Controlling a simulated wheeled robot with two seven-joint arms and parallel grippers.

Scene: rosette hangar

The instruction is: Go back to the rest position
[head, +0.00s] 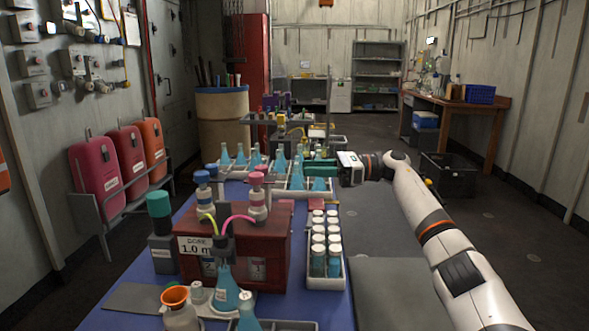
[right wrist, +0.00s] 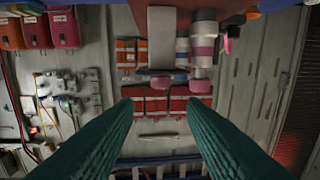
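My right arm (head: 440,230) reaches in from the lower right in the head view. Its gripper (head: 306,171) has green fingers pointing left, above the far part of the blue bench, close to several flasks with blue liquid (head: 318,184). In the right wrist view the two green fingers (right wrist: 158,105) stand apart with nothing between them. I cannot tell from the head view whether the fingers touch a flask. My left gripper is not in view.
On the blue bench (head: 120,283) stand a dark red dosing box (head: 272,250), a rack of white-capped vials (head: 333,283) and a flask (head: 226,292). A metal rack (head: 290,121) stands behind the gripper. Floor to the right is open, with a black crate (head: 447,177).

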